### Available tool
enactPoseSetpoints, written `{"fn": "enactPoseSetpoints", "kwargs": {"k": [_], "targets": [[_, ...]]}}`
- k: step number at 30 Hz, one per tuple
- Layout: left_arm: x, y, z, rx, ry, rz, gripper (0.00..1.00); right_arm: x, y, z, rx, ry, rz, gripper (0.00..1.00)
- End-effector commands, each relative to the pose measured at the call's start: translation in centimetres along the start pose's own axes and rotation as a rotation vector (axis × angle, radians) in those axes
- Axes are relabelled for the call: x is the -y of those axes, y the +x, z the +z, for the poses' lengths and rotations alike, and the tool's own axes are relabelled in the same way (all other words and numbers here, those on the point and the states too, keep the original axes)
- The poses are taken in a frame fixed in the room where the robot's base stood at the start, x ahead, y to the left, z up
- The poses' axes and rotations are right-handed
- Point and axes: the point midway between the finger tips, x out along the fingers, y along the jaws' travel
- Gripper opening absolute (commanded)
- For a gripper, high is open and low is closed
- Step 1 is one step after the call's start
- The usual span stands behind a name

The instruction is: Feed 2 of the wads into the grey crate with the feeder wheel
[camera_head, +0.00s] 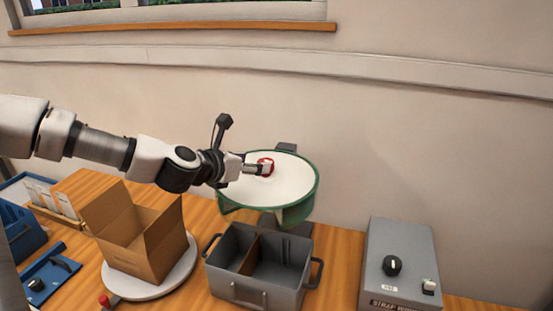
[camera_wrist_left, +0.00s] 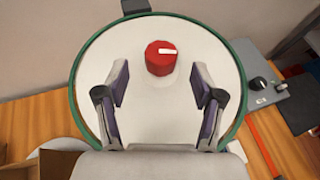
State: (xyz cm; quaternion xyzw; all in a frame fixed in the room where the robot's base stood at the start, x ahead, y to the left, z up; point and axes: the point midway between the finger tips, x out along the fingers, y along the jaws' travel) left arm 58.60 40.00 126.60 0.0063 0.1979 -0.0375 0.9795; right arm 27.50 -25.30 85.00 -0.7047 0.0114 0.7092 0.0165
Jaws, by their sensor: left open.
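The feeder wheel is a pale disc with a green rim (camera_head: 300,187), standing behind the grey crate; its disc also fills much of the left wrist view (camera_wrist_left: 150,115). A red knob with a white mark (camera_wrist_left: 160,58) sits on the disc. In the head view the red knob (camera_head: 266,163) is partly covered by my gripper. My left gripper (camera_head: 265,168) is open over the disc, and in the left wrist view its fingers (camera_wrist_left: 160,85) are apart, with the knob just beyond them. The grey crate (camera_head: 240,290) has a brown divider, and its visible inside looks empty. I cannot make out any wads. My right gripper is not in view.
An open cardboard box (camera_head: 150,245) stands on a white round plate (camera_head: 180,280) left of the crate. A grey control box (camera_head: 400,262) with a black knob is at the right. Blue trays (camera_head: 55,270) lie at the far left.

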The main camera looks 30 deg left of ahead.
Motion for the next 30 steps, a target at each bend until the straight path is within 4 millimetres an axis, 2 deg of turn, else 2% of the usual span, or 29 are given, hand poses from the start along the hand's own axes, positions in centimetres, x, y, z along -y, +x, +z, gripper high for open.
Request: {"fn": "enactPoseSetpoints", "kwargs": {"k": [1,4,6,13,22,23,24,28,30], "targets": [[0.0,0.9,-0.7,-0.001,0.008,0.003,0.68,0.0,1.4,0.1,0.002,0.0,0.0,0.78],[0.1,2.6,-1.0,-0.004,0.013,0.001,0.68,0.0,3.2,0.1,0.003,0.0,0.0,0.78],[0.0,3.5,-0.2,-0.005,0.009,0.004,0.68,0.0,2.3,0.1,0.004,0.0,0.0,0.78],[0.1,6.6,-0.1,-0.004,0.007,0.001,0.68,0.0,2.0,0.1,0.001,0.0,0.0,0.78],[0.1,7.1,-0.1,-0.002,0.002,-0.002,0.68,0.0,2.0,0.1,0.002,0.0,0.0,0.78],[0.1,7.1,-0.1,-0.002,0.002,-0.002,0.61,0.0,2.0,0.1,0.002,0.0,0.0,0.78],[0.1,7.1,-0.1,-0.002,0.002,-0.002,0.46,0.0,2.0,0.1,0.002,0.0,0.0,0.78],[0.1,7.1,-0.1,-0.002,0.002,-0.001,0.0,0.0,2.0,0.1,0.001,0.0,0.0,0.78],[0.1,7.1,-0.1,-0.002,0.003,-0.001,0.0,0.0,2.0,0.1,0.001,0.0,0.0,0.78]]}}
